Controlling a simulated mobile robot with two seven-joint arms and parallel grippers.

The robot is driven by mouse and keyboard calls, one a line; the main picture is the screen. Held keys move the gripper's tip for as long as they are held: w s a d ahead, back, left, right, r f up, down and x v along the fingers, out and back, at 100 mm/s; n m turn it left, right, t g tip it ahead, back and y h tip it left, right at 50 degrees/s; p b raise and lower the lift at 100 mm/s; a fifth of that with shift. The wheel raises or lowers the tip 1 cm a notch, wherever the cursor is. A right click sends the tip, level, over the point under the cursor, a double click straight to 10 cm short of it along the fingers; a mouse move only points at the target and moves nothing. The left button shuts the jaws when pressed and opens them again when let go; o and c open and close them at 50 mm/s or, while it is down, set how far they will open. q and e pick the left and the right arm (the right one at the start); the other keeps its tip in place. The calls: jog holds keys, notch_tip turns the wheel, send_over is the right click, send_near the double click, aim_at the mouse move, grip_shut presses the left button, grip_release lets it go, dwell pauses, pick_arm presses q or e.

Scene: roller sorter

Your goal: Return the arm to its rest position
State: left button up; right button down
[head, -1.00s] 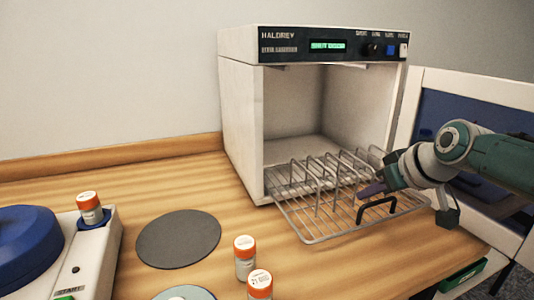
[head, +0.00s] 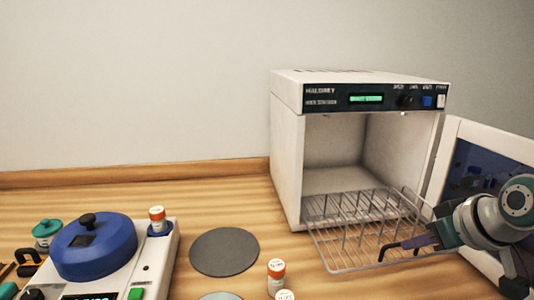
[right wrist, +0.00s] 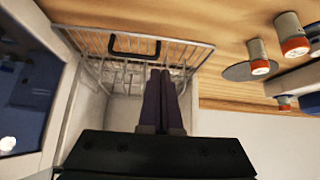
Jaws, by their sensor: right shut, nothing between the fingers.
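My right gripper (head: 412,242) is at the right of the head view, at the front right of the wire rack, close to the rack's black handle (head: 387,251). Its purple-grey fingers are shut with nothing between them. The closed fingers also show in the right wrist view (right wrist: 161,78), in front of the rack wires; I cannot tell whether they touch the rack. My left gripper is not in view.
The white oven (head: 288,165) stands open with its wire rack (head: 330,240) pulled out and empty. Its door (head: 450,165) is swung open beside my right arm. Orange-capped bottles (head: 276,275), a dark round mat (head: 224,252) and a blue-lidded machine (head: 95,248) are further left.

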jog(key=s+a+f+n+g, duration=0.1)
jog(key=s+a+f+g, duration=0.1)
jog(key=s+a, duration=0.45)
jog(key=s+a+f+n+g, duration=0.1)
jog(key=s+a, duration=0.2)
jog(key=s, duration=0.7)
jog(key=s+a+r+m+g, duration=0.1)
jog(key=s+r, duration=0.2)
jog(key=s, duration=0.4)
jog(key=s+r+m, duration=0.1)
jog(key=s+r, duration=0.1)
jog(key=s, duration=0.5)
notch_tip(320, 180, up, 38)
jog(key=p, duration=3.7)
jog(key=shift+s+f+h, duration=0.15)
jog(key=shift+h, duration=0.25)
jog(key=shift+s+a, duration=0.1)
